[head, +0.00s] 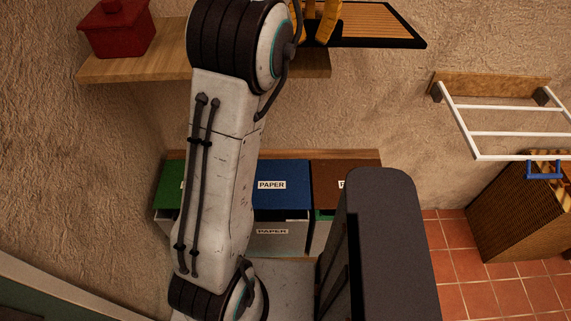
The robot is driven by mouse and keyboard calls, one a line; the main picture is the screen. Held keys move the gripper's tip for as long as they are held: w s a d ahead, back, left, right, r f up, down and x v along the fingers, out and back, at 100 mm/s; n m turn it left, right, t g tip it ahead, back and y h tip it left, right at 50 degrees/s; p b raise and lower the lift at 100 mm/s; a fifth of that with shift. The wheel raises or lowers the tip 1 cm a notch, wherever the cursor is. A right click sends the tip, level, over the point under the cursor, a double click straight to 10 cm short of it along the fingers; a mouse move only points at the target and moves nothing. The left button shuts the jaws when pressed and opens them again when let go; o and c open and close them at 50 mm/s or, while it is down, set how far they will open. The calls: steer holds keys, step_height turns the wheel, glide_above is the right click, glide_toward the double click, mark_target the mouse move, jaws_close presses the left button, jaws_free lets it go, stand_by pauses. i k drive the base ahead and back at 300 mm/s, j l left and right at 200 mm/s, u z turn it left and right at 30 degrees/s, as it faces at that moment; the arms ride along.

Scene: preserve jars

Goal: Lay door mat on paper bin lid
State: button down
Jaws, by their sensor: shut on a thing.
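The door mat (380,22), tan and ribbed with a black border, is at the top of the head view, cut off by the upper edge. My yellow gripper (318,24) is at the mat's left part and shut on it, partly hidden behind my arm and the frame edge. The paper bin lid (285,176) is blue with a white PAPER label, in the middle of the bin row and below the mat in the picture. My arm covers part of the lid's left side. The lid's visible top is bare.
A green lid (173,180) and a brown lid (330,176) flank the blue one. A wooden shelf (150,66) with a red pot (115,28) is at upper left. A white wall rack (505,133) and a wicker basket (515,215) stand right. Tiled floor (450,255) shows between.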

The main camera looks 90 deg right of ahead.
mark_target(269, 187)
steer(key=k+j, duration=0.4)
steer(key=j, duration=0.15)
steer(key=k+j, duration=0.4)
steer(key=j, duration=0.15)
steer(key=k+j, duration=0.4)
steer(key=j, duration=0.15)
